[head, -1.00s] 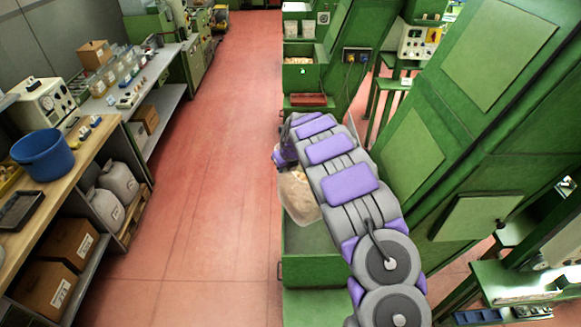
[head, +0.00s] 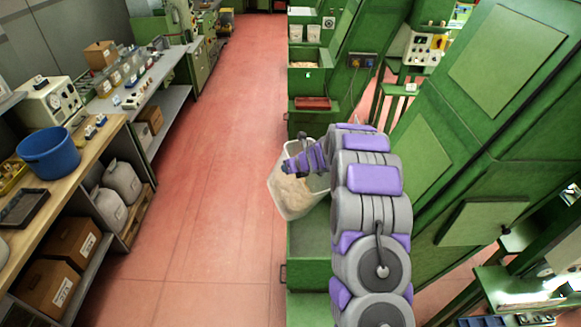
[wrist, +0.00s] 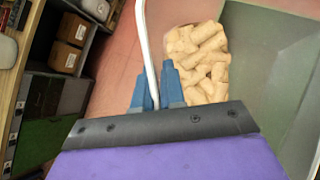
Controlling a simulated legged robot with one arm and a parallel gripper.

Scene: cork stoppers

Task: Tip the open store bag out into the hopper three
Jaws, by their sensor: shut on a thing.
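A translucent open bag (head: 295,196) with pale corks inside hangs from my gripper (head: 292,165) in the head view, at the left edge of a green open hopper (head: 308,240). Its mouth faces up and looks somewhat tilted. In the wrist view my gripper's blue fingers (wrist: 160,82) are shut on the bag's white rim (wrist: 146,45). The corks (wrist: 203,60) lie in the bag just beyond the fingers. The hopper's green inner wall (wrist: 285,55) is to their right. I cannot read a number on the hopper.
Another green bin (head: 306,78) and a red tray (head: 312,103) are farther back. A tall green machine (head: 455,120) stands to the right of my arm. A workbench with a blue bucket (head: 47,155) lines the left. The red floor between is clear.

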